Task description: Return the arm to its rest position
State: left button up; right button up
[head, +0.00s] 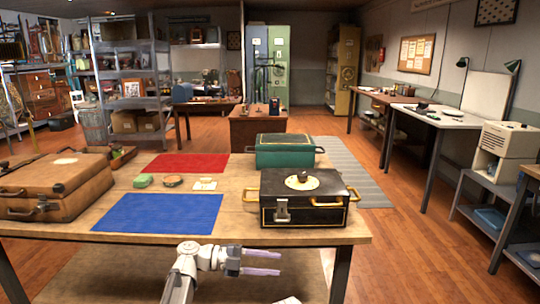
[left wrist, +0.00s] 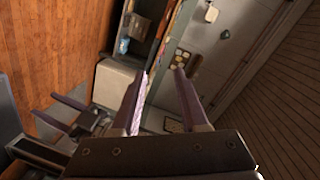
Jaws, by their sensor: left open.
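My left gripper (head: 262,262) is in front of the work table, below its front edge, in the head view. Its two purple fingers point right, apart, with nothing between them. In the left wrist view the same gripper (left wrist: 160,72) shows two separated fingers with an empty gap. A second pair of purple-grey prongs (left wrist: 70,103) shows at the left of that view. It looks like my other gripper, but its jaw state is unclear.
The wooden table (head: 235,235) is just beyond the left gripper. On it are a brown suitcase (head: 55,187), a blue mat (head: 158,213), a red mat (head: 188,164), a black case (head: 300,213) and a green box (head: 290,152). Open floor (head: 430,260) lies right of the table.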

pick_arm(q)
jog(key=s+a+f+n+y, duration=0.2)
jog(key=s+f+n+y, duration=0.15)
jog(key=f+n, duration=0.35)
jog(key=s+a+f+n+y, duration=0.2)
jog(key=s+f+n+y, duration=0.15)
jog(key=f+n, duration=0.3)
jog(key=s+a+f+n+y, duration=0.3)
jog(key=a+n+y, duration=0.25)
jog(key=n, duration=0.35)
jog(key=s+a+f+n+y, duration=0.2)
jog(key=s+a+n+y, duration=0.15)
jog(key=a+n, duration=0.4)
jog(key=s+d+r+m+y+p, duration=0.1)
jog(key=d+r+p, duration=0.4)
jog(key=r+p, duration=0.6)
jog(key=s+d+r+m+p, duration=0.2)
jog(key=s+d+r+p, duration=0.2)
jog(key=r+p, duration=0.8)
jog(key=shift+d+r+y+p, duration=0.25)
jog(key=shift+d+y+p, duration=0.25)
jog(key=shift+d, duration=0.55)
jog(key=shift+s, duration=0.1)
